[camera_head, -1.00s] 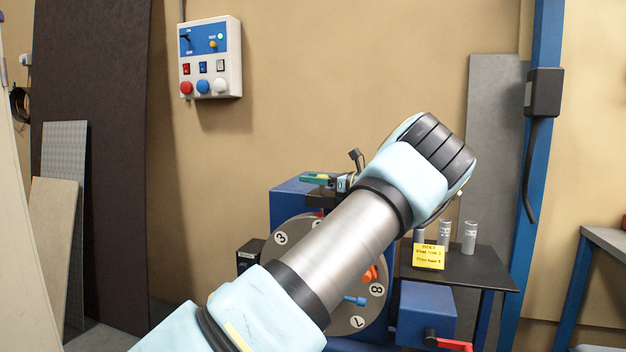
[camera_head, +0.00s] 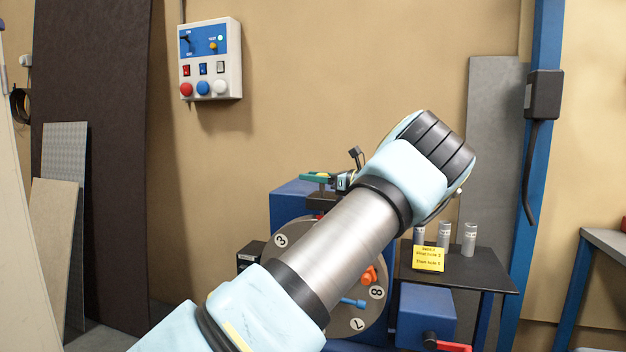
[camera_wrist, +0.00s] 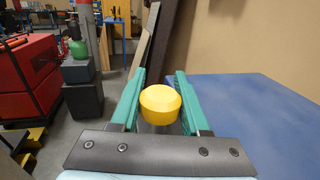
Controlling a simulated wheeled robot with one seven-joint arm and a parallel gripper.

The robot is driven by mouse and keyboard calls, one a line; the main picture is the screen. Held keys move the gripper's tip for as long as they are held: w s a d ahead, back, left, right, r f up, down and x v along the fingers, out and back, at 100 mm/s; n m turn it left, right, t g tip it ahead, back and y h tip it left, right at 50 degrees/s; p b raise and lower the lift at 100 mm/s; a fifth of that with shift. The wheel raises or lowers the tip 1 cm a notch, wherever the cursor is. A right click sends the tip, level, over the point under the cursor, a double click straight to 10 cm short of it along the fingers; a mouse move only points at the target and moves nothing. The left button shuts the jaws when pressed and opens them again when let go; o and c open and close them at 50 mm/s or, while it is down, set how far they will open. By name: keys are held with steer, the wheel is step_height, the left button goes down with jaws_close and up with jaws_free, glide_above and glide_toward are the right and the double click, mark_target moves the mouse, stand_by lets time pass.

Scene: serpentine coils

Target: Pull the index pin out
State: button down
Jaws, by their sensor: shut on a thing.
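In the wrist view, my gripper (camera_wrist: 161,78) has its two green fingers on either side of a round yellow knob (camera_wrist: 160,103), shut on it. The knob appears to be the index pin's head; its shank is hidden. In the head view, a green fingertip of my gripper (camera_head: 315,177) shows above the grey numbered disc (camera_head: 376,262), by the blue machine body. The yellow knob cannot be seen there. My arm covers much of the disc; the numbers 3, 7 and 8 show. An orange peg (camera_head: 369,275) and a blue peg (camera_head: 353,302) stick out of it.
A dark side table (camera_head: 470,272) at the right holds grey cylinders (camera_head: 469,240) and a yellow note (camera_head: 429,258). A blue box with a red handle (camera_head: 452,346) is below. A control box (camera_head: 211,60) hangs on the wall. A blue post (camera_head: 533,170) stands right.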

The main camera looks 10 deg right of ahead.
steer(key=shift+r, duration=0.75)
steer(key=shift+c, duration=1.9)
jaws_free()
steer(key=shift+f, duration=0.1)
steer(key=shift+d, duration=0.1)
steer(key=shift+s+d+f, duration=0.1)
steer(key=shift+s+d, duration=0.2)
steer(key=b+v, duration=0.3)
steer(key=v, duration=0.6)
steer(key=shift+s+d, duration=0.25)
steer(key=shift+s+d, duration=0.1)
